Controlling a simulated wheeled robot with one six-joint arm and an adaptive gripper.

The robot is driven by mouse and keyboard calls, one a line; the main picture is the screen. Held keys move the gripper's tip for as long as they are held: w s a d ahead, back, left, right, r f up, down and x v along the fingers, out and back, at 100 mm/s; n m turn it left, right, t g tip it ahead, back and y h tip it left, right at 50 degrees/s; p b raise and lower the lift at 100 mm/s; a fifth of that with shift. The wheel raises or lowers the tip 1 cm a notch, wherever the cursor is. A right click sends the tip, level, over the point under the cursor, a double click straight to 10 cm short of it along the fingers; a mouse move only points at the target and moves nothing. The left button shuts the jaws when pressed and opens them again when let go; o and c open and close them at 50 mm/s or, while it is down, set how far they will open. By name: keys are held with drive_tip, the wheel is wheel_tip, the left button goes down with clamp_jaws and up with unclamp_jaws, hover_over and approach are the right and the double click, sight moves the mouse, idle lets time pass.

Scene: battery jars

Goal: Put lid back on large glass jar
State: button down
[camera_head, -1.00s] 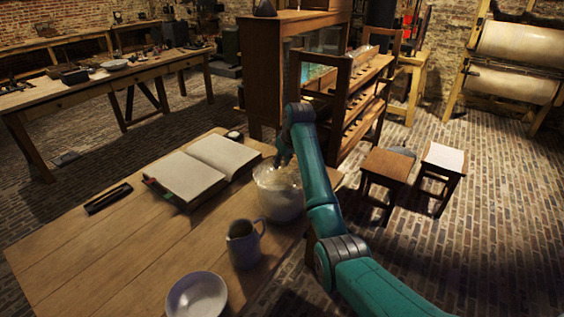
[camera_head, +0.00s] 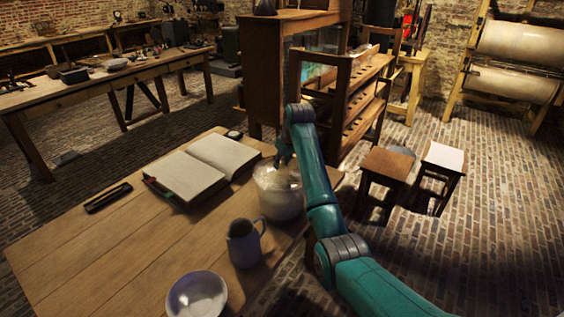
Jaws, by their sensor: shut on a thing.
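The large glass jar (camera_head: 276,203) stands near the right edge of the wooden table, with pale contents in its lower part. My gripper (camera_head: 284,159) points down just above the jar's top, partly hidden by my teal arm. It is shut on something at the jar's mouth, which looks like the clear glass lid. The lid is hard to tell from the jar's glass, so I cannot tell whether it is seated on the rim. My arm hides the jar's right side.
A grey jug (camera_head: 243,243) stands just in front of the jar, and a white bowl (camera_head: 196,296) is nearer. An open book (camera_head: 190,172) lies to the left, beside a dark pen tray (camera_head: 108,198). The table's left front is clear.

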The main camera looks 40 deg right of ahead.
drive_tip(key=shift+c, duration=1.3)
unclamp_jaws()
drive_tip(key=shift+r, duration=0.1)
drive_tip(key=shift+r, duration=3.45)
drive_tip(key=shift+c, duration=0.3)
clamp_jaws()
drive_tip(key=shift+f, duration=2.7)
